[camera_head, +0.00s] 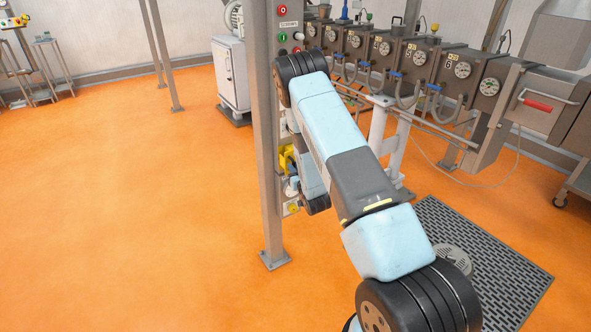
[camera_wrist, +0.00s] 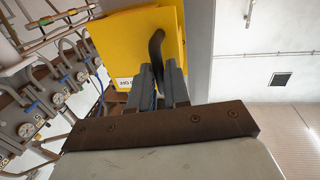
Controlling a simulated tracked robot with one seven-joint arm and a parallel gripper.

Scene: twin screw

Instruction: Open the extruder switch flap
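The yellow extruder switch flap (camera_wrist: 140,40) fills the upper middle of the wrist view, with a white label (camera_wrist: 124,83) at its lower left. In the head view a small part of the yellow flap (camera_head: 286,160) shows beside the grey post, partly behind my arm. A dark curved handle (camera_wrist: 157,48) stands in front of the flap. My gripper (camera_wrist: 161,70) has its two grey fingers beside the handle's lower end, with a narrow gap between them. Whether they touch or hold the handle cannot be made out. In the head view my arm hides most of the gripper area.
The grey post (camera_head: 262,130) stands close to my arm, with red and green buttons (camera_head: 282,24) on its panel. The extruder line (camera_head: 430,70) with several dials runs behind to the right. A dark floor grate (camera_head: 490,265) lies at lower right. The orange floor at left is clear.

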